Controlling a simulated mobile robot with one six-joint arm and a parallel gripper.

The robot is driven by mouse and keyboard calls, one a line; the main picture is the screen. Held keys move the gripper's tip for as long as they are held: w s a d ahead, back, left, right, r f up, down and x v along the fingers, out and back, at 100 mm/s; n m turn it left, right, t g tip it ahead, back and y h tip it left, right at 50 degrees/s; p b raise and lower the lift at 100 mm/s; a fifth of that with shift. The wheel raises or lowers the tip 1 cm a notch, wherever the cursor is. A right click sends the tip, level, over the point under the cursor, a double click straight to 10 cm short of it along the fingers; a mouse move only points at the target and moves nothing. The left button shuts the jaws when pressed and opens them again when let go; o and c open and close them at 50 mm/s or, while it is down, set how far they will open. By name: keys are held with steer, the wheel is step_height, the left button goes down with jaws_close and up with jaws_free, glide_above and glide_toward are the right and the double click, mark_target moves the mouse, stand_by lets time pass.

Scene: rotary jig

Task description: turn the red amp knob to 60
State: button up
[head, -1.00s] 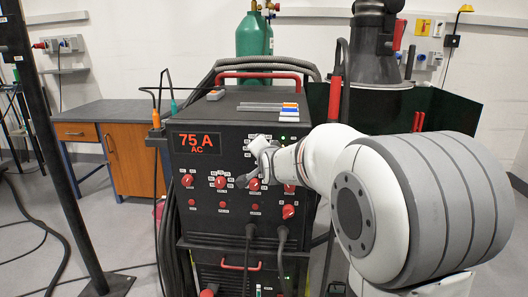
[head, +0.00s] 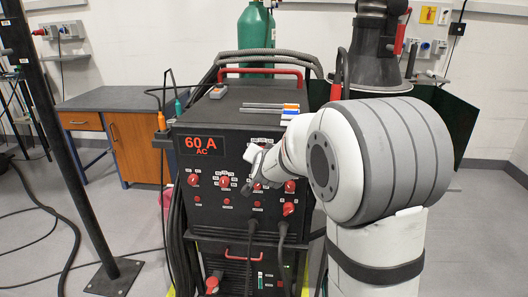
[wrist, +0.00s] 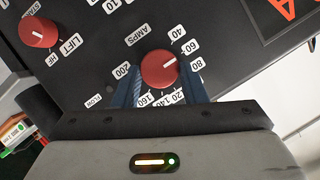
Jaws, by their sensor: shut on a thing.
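The red amp knob (wrist: 158,68) is on the dark front panel of the welding machine (head: 215,235), under the label AMPS in the wrist view. Its white pointer line aims toward the 60 mark. The blue fingers of my gripper (wrist: 159,80) stand on either side of the knob and are shut on it. In the head view, my gripper (head: 254,168) is at the upper right of the panel and largely hides this knob. The red display (head: 200,145) reads 60 A, AC.
Other red knobs (head: 225,182) sit close around my gripper, and cables hang from the lower panel. A second red knob (wrist: 38,32) labelled LIFT and START is beside the amp knob. A wooden bench (head: 128,110) stands at the left.

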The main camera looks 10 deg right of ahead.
steer(key=shift+f, duration=0.1)
steer(key=o, duration=1)
steer(key=v, duration=0.7)
steer(key=shift+s+r+p, duration=0.25)
steer(key=shift+s+p, duration=0.1)
steer(key=shift+p, duration=0.1)
steer(key=shift+a, duration=0.1)
